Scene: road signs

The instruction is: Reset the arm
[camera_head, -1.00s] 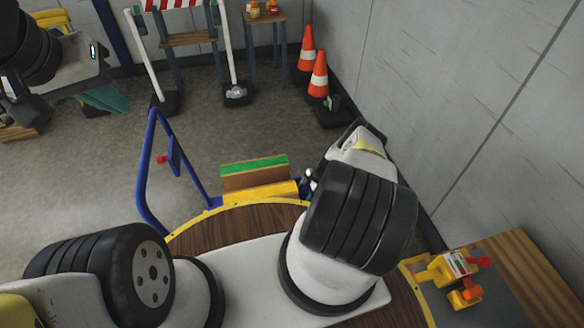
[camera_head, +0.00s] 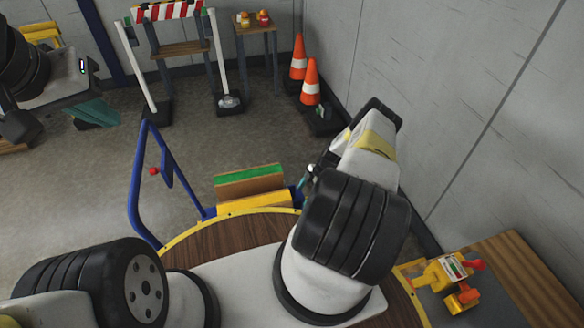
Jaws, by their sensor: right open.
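My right arm (camera_head: 350,225) is folded at the centre right, with its dark wrist and white-and-yellow link raised. My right gripper (camera_head: 309,178) shows only in part beyond this arm; it is open and nothing shows held in it. My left gripper (camera_head: 17,127) is at the far left edge, below a black wrist and a grey block. It is partly cut off by the frame, so its jaws cannot be read.
A blue tubular frame (camera_head: 137,190) stands ahead of my base, beside a green-topped block (camera_head: 250,182). Two orange cones (camera_head: 311,82) stand by the right wall. A red-and-white barrier (camera_head: 168,12) is at the back. A yellow tool (camera_head: 445,272) lies at right. Open floor lies between.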

